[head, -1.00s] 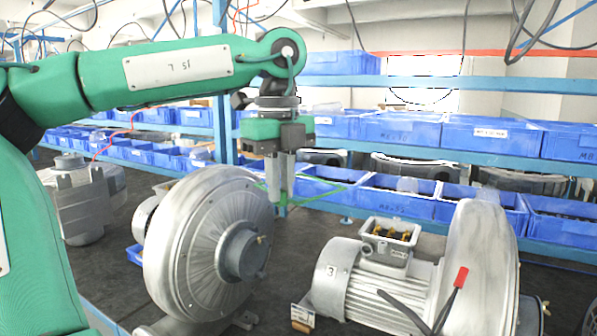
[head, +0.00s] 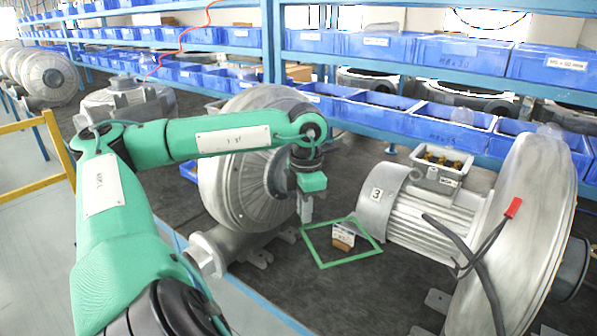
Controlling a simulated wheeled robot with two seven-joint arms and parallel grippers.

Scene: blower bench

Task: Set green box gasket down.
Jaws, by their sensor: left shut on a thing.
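The green box gasket (head: 350,264) is a thin, square green frame. In the head view it shows low over the dark bench top, between the two blowers, and looks roughly level. My left gripper (head: 305,216) points down, shut on the gasket at its left corner. I cannot tell whether the gasket touches the bench. A small white label on a brown block (head: 343,236) shows through the gasket's opening. My right gripper is out of view.
A grey blower (head: 232,185) stands behind and left of my gripper. A motor marked 3 (head: 410,210) with an open terminal box (head: 441,163) and a large blower housing (head: 530,220) stand right. Blue bins (head: 446,124) line the shelves behind. Dark bench (head: 340,290) is bare in front.

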